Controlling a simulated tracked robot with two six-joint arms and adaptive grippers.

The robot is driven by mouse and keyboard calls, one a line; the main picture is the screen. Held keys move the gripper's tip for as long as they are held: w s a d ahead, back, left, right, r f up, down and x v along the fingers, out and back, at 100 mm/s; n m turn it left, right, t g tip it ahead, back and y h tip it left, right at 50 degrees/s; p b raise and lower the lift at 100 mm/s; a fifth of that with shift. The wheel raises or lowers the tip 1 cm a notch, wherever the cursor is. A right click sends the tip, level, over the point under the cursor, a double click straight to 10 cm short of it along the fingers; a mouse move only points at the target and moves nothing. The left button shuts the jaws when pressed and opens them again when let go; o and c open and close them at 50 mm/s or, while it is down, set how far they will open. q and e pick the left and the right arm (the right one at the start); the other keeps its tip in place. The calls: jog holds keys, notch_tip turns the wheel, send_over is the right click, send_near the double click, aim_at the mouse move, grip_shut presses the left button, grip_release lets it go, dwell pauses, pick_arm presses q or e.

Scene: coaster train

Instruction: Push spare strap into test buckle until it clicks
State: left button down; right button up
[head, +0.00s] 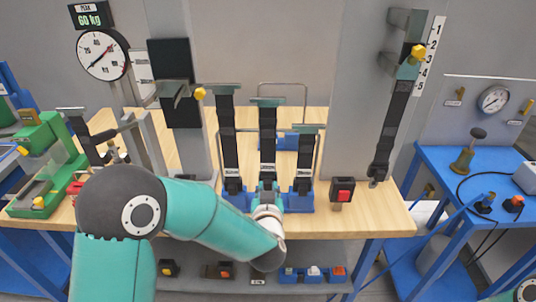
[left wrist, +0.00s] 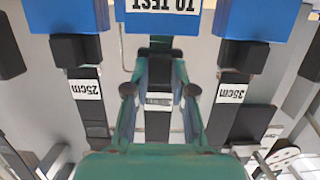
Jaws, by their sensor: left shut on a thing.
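Three black straps stand upright in a blue rack (head: 235,198) labelled "TO TEST" on the table. My left gripper (head: 268,187) is at the lower end of the middle strap (head: 267,140). In the left wrist view the left gripper (left wrist: 160,92) is shut on this middle strap (left wrist: 158,122), with its fingers on either side. Flanking it are the strap marked 25cm (left wrist: 88,92) and the strap marked 35cm (left wrist: 231,95). A black buckle with a red button (head: 343,194) stands right of the rack. I cannot tell which strap is the spare. My right gripper is out of view.
Another strap (head: 395,115) hangs on the right post beside a scale numbered 1 to 5. A dial (head: 103,54) and a "60 kg" display are at the left. A green fixture (head: 42,160) stands left; a blue bench (head: 455,185) with a gauge stands right.

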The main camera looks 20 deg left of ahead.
aim_at(268, 170)
pick_arm(q)
jog(key=shift+r+p, duration=1.35)
jog(key=shift+r, duration=0.8)
jog(key=shift+s+d+f, duration=0.1)
jog(key=shift+s+d, duration=0.05)
jog(key=shift+s, duration=0.3)
jog(key=shift+s+d+b, duration=0.2)
jog(key=shift+s, duration=0.6)
jog(key=shift+s+d+b, duration=0.25)
jog(key=shift+s, duration=0.55)
jog(key=shift+s+d+b, duration=0.2)
jog(key=shift+s, duration=0.6)
